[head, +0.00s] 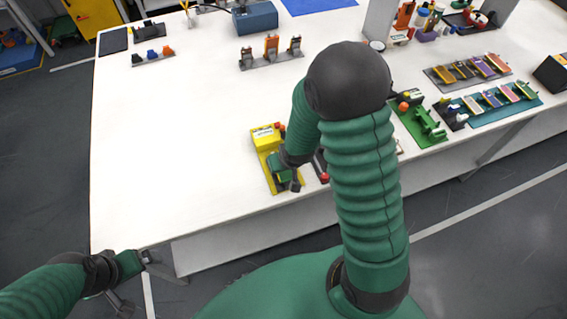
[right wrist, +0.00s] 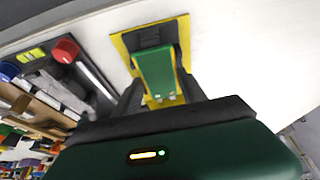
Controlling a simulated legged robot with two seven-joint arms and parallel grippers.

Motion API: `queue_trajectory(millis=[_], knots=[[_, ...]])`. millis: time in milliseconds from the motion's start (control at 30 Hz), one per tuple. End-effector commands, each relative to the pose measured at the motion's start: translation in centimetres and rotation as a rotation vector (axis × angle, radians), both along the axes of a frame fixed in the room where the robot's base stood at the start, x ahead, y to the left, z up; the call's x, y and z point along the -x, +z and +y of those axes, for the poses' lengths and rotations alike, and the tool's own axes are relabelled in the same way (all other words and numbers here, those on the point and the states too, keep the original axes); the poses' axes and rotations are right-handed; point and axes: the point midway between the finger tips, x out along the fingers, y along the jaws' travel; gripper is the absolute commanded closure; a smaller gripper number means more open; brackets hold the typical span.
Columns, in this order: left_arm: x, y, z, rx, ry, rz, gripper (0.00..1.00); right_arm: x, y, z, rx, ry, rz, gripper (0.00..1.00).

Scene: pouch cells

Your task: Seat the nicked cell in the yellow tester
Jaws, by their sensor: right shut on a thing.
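The yellow tester (head: 264,140) stands near the table's front edge in the head view. Its yellow base (right wrist: 121,44) also shows in the right wrist view. My right gripper (head: 291,183) is over the tester's base, shut on a green cell (right wrist: 157,72). The cell lies lengthwise over the yellow base, its far end at a dark block (right wrist: 150,34). I cannot tell whether it is fully down in the tester, and no nick can be made out. My left gripper (head: 150,262) is off the table's front left corner, its fingers too small to read.
A dark device with a red knob (right wrist: 66,49) sits close beside the tester. A green fixture (head: 422,124) and trays of cells (head: 500,110) are to the right, partly behind my right arm. A blue box (head: 255,17) stands at the back.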

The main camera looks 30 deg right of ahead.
Motion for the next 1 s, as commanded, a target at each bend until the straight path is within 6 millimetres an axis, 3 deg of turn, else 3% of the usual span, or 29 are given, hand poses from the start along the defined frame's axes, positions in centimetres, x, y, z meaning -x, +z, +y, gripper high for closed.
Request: queue_trajectory(millis=[200, 233, 400, 733, 1000], knots=[[0.0, 0.0, 0.0, 0.0, 0.0, 0.0, 0.0, 0.0, 0.0, 0.0, 0.0, 0.0, 0.0, 0.87], [0.0, 0.0, 0.0, 0.0, 0.0, 0.0, 0.0, 0.0, 0.0, 0.0, 0.0, 0.0, 0.0, 0.49], [0.0, 0.0, 0.0, 0.0, 0.0, 0.0, 0.0, 0.0, 0.0, 0.0, 0.0, 0.001, 0.0, 0.27], [0.0, 0.2, 0.0, 0.0, 0.0, 0.0, 0.0, 0.0, 0.2, 0.0, 0.0, 0.001, 0.001, 0.26], [0.0, 2.7, 0.0, 0.0, 0.0, 0.0, 0.0, 0.0, 2.8, 0.0, 0.0, 0.0, 0.0, 0.26]])
